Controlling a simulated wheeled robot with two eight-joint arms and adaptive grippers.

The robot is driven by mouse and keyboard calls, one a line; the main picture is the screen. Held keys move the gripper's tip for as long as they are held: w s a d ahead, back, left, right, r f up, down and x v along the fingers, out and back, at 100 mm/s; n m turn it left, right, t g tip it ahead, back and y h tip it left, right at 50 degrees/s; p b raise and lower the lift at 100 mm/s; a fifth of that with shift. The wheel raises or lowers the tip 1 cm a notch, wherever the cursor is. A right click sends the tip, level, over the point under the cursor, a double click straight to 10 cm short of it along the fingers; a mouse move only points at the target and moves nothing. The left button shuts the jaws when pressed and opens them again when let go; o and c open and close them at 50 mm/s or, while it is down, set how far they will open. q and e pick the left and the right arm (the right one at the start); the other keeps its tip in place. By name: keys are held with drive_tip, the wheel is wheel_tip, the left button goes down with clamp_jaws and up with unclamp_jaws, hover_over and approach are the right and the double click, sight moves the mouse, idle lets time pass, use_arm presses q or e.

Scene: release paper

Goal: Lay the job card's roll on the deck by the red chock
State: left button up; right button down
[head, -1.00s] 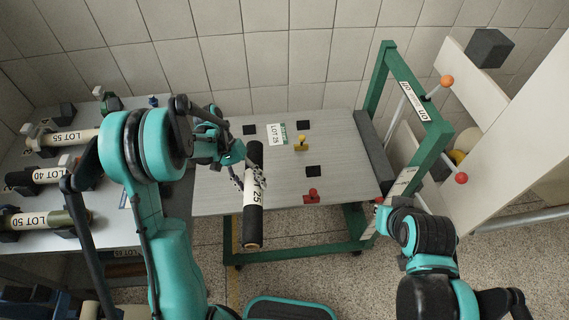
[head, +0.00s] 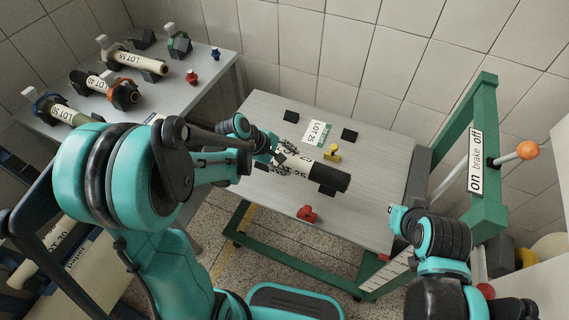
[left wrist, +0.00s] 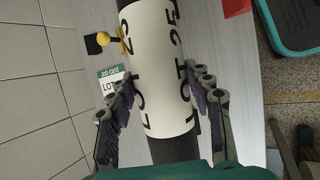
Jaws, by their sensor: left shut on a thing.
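The job card (head: 317,133) on the deck (head: 262,112) reads LOT 25; it also shows in the left wrist view (left wrist: 111,76). The roll (head: 328,177), black with a white LOT 25 label, lies across the deck's middle in the head view, between the yellow chock (head: 333,153) and the red chock (head: 307,214). I cannot tell if it touches the deck. My left gripper (head: 287,157) is shut on the roll, its fingers on both sides of the label (left wrist: 158,70). The red chock shows at the left wrist view's top edge (left wrist: 237,6). My right gripper (head: 398,218) is by the deck's right edge, its fingers unclear.
Black pads (head: 291,116) (head: 349,134) sit on the deck. A side table (head: 190,100) at left holds other rolls, LOT 55 (head: 130,59), LOT 40 and LOT 50, with small red and blue pieces. A green frame (head: 487,130) with an on/off brake sign and orange-knobbed lever stands at right.

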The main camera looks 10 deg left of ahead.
use_arm(q)
drive_tip(key=shift+a+f, duration=0.1)
drive_tip(key=shift+f, duration=0.15)
drive_tip(key=shift+f+b, duration=0.65)
drive_tip(key=shift+b, duration=0.05)
wheel_tip(320, 180, down, 9)
drive_tip(key=b, duration=0.7)
drive_tip(key=shift+r, duration=0.2)
drive_tip(key=shift+s+f+b, duration=0.25)
drive_tip(key=shift+f+b, duration=0.3)
drive_tip(key=shift+b, duration=0.15)
drive_tip(key=shift+s, duration=0.1)
clamp_jaws()
drive_tip(key=shift+f, duration=0.1)
